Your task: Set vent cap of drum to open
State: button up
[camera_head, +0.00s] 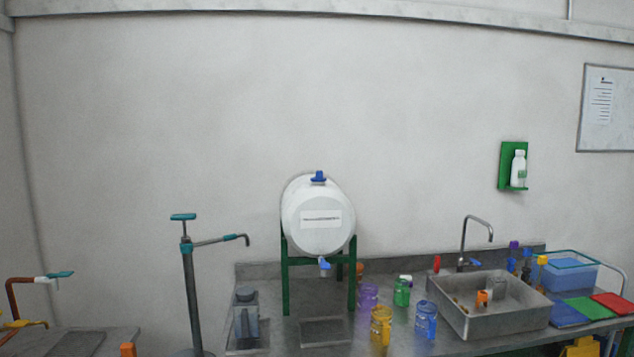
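A white drum (318,238) lies on its side on a green stand (285,275) at the back of the bench, its labelled round end facing me. A blue vent cap (319,177) sits on top of the drum. It is small here, and I cannot tell whether it is open or shut. A blue tap (325,264) is at the bottom of the drum's front. My gripper is not in view.
The metal bench (400,335) holds several coloured jugs, such as a yellow one (381,325), and a sink (492,305) with a faucet (476,235). A teal-handled pump (190,270) stands left of the drum. The wall space above the drum is clear.

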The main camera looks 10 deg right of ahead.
aim_at(319, 177)
jog(key=i, duration=1.05)
jog(key=u, duration=0.5)
